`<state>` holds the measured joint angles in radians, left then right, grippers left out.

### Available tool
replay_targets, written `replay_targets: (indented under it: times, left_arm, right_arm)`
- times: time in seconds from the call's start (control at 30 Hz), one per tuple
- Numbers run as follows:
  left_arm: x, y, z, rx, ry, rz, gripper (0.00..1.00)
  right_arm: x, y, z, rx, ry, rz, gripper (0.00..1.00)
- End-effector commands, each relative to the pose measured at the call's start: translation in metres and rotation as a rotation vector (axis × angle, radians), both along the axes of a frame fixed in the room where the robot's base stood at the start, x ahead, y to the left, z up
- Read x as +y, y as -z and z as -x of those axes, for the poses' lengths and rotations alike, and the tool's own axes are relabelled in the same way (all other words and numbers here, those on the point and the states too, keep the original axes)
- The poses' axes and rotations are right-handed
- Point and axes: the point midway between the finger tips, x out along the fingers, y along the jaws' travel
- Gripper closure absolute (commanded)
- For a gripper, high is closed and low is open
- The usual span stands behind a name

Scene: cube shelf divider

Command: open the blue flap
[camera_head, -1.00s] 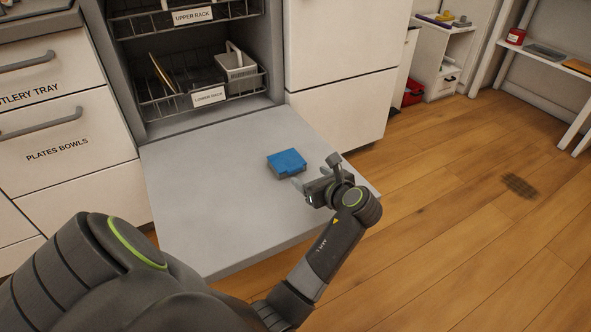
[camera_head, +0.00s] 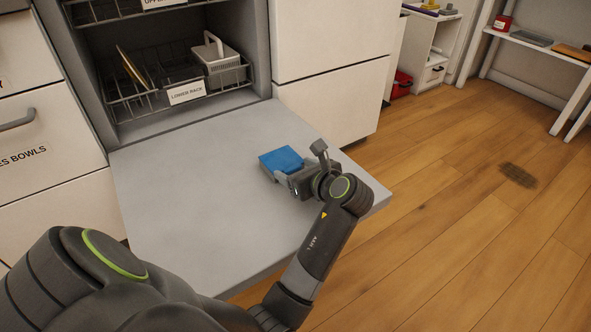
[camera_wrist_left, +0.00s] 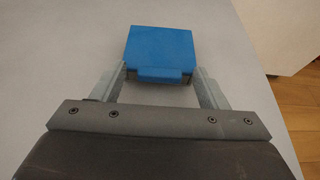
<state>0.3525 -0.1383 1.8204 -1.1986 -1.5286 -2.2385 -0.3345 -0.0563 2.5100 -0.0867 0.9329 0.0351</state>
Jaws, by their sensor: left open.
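The blue flap (camera_head: 281,159) is the top of a small box lying on the lowered grey dishwasher door (camera_head: 190,205). In the left wrist view the blue flap (camera_wrist_left: 160,48) looks closed flat, with a blue lip (camera_wrist_left: 164,74) on its near edge. The grey box body shows a little under it. My left gripper (camera_head: 283,177) is open at the near side of the box. In the left wrist view its fingers (camera_wrist_left: 161,82) stand either side of the lip; I cannot tell whether they touch it. My right gripper is not in view.
The lower rack (camera_head: 186,92) with a light grey basket (camera_head: 221,66) stands inside the dishwasher behind the door. White drawers (camera_head: 50,150) flank it on the left and a white cabinet (camera_head: 330,105) on the right. Most of the door surface is bare.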

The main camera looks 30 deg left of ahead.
Motion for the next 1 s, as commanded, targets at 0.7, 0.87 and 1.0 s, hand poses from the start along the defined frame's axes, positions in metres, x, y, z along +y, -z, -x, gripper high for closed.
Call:
replay_targets:
  times: [0.7, 0.87, 1.0]
  left_arm:
    - [0.0002, -0.0001, 0.0, 0.0, 0.0, 0.0, 0.96]
    - [0.0002, -0.0007, 0.0, 0.0, 0.0, 0.001, 0.96]
    - [0.0003, -0.0017, 0.0001, 0.002, -0.001, 0.004, 0.96]
  right_arm:
    - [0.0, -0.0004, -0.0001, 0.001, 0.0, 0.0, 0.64]
    - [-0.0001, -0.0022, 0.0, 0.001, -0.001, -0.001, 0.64]
    - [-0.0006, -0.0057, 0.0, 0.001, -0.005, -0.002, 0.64]
